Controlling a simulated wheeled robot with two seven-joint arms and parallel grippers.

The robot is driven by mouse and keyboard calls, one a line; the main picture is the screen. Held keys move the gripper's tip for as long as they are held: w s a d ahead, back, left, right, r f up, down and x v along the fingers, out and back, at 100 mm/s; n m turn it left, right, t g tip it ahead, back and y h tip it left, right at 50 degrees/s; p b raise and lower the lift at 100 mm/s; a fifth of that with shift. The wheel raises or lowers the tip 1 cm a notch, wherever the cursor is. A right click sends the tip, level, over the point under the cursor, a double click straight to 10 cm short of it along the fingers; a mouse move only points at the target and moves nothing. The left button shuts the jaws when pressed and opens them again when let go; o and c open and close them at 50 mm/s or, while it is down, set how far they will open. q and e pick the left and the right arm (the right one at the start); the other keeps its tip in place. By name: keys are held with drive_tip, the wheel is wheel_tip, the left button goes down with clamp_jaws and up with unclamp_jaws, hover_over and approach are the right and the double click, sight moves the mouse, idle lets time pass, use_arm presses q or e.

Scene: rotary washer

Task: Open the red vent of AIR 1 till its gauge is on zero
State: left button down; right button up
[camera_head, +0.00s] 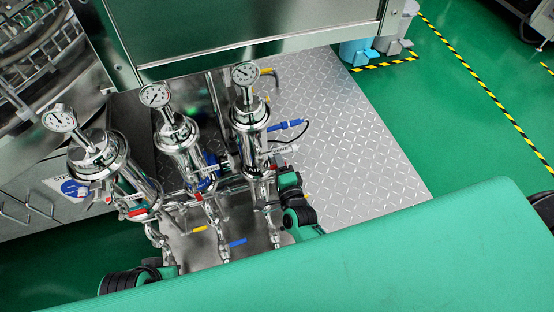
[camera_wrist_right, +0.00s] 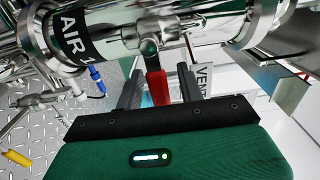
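In the right wrist view, the AIR 1 housing (camera_wrist_right: 105,30) is a shiny steel cylinder with a black label. Its red vent handle (camera_wrist_right: 156,88) hangs down between the fingers of my right gripper (camera_wrist_right: 159,82). The fingers are apart, with a gap on each side of the handle. In the head view, my right gripper (camera_head: 276,176) is beside the rightmost steel housing (camera_head: 248,115), partly hidden. A round white gauge (camera_head: 244,75) tops that housing; its needle is too small to read surely. My left gripper is not seen.
Two similar housings with gauges, the middle one (camera_head: 178,132) and the left one (camera_head: 97,155), stand close by. Pipes with blue and yellow handles run around them. A VENT tag (camera_wrist_right: 204,80) hangs right of my fingers. Tread plate (camera_head: 350,140) lies to the right.

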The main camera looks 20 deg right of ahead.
drive_tip(key=c, duration=0.7)
clamp_jaws()
